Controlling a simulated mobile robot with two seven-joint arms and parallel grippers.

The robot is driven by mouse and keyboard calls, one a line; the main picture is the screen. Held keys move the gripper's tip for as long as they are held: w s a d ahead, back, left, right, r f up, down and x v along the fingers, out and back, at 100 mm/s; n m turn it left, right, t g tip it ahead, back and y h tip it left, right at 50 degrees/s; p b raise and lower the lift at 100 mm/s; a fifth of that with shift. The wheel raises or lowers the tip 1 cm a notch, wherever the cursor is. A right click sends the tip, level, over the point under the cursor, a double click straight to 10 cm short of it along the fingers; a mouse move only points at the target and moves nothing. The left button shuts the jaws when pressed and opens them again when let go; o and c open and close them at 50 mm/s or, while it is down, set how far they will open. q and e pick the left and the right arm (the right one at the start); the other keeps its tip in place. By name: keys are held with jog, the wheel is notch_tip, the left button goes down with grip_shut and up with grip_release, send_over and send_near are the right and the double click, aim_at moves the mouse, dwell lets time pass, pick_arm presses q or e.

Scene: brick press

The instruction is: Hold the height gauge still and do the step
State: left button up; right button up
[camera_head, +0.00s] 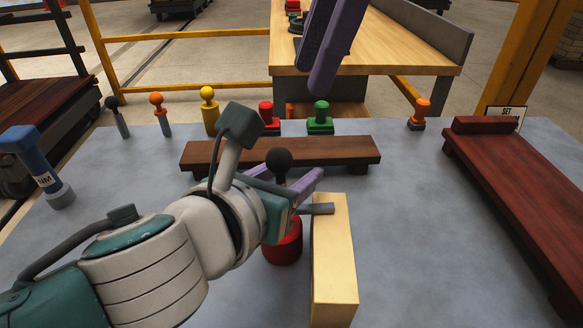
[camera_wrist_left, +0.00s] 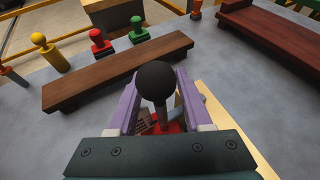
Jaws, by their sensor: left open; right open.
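What I take to be the height gauge has a red round base (camera_head: 284,246), a post with a black ball knob (camera_head: 279,160), and a grey arm (camera_head: 318,209) reaching over a pale yellow block (camera_head: 340,262). My left gripper (camera_head: 297,183) is open, its purple fingers on either side of the post below the knob. In the left wrist view the knob (camera_wrist_left: 156,80) stands between the fingers and hides part of the post. I cannot tell whether the fingers touch it. My right gripper (camera_head: 328,75) is open, empty and high at the top, away from the gauge.
A brown plank (camera_head: 330,151) lies behind the gauge. Red (camera_head: 268,114), green (camera_head: 320,118), yellow (camera_head: 209,110) and orange knobbed pieces stand along the back edge. A blue tool (camera_head: 38,165) stands left. A dark red board (camera_head: 525,190) lies right. Grey table is clear between block and board.

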pick_arm(q)
grip_shut()
dwell(0.4)
dwell(0.5)
dwell(1.4)
